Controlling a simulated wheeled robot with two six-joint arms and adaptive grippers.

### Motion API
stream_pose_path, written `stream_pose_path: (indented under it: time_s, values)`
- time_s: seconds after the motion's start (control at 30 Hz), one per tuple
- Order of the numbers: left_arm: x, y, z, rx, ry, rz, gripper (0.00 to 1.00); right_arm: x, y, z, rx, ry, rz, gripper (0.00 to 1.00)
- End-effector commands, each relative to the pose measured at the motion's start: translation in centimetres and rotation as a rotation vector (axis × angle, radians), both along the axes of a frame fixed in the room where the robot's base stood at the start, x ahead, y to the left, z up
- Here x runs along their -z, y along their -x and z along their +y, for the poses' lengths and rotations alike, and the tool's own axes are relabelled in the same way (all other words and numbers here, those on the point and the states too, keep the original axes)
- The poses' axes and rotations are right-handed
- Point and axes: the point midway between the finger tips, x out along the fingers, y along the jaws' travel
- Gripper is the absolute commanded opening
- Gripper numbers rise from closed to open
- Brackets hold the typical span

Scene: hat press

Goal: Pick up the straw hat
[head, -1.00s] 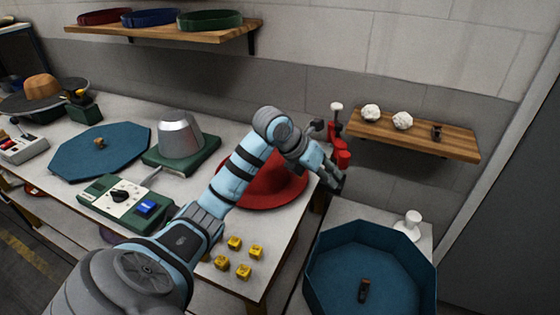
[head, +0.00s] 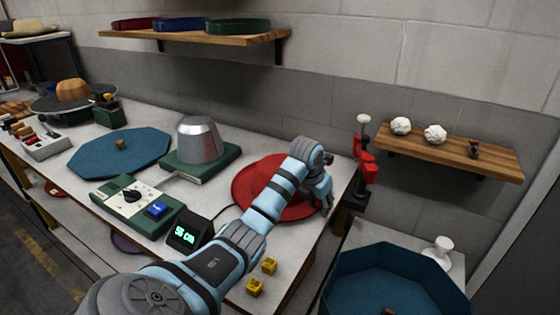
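A pale straw-coloured hat (head: 36,28) sits on a far table at the top left corner of the head view. My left forearm hides part of the red hat. The gripper's fingers are small and dark, so I cannot tell how far apart they are or whether they touch the red hat. My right gripper is not in view.
The workbench (head: 85,215) holds a blue octagonal board (head: 90,158), a metal cone press (head: 197,140), a control box (head: 120,205) and a display (head: 182,234) reading 56 cm. A red clamp (head: 368,170) stands at its right end, near a blue octagonal bin (head: 365,262).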

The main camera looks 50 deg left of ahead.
Motion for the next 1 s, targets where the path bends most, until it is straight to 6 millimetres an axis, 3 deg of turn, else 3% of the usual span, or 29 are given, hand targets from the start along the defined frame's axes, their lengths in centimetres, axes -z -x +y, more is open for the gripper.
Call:
stream_pose_path:
  time_s: [0.13,0.33,0.77,0.87,1.0]
  values:
    - [-0.1,0.0,0.1,-0.001,-0.001,-0.001,0.33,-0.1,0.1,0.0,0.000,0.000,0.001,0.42]
    - [-0.1,0.0,0.1,-0.001,-0.001,-0.001,0.01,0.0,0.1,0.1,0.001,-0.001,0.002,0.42]
    - [-0.6,0.0,0.1,-0.002,-0.002,-0.003,0.00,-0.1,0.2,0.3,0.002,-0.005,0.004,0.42]
    - [-1.7,-0.1,0.1,-0.002,-0.002,-0.005,0.00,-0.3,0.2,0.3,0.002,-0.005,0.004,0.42]
    - [-4.7,-0.1,0.1,-0.003,-0.002,-0.006,0.00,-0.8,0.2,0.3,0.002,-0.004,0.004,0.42]
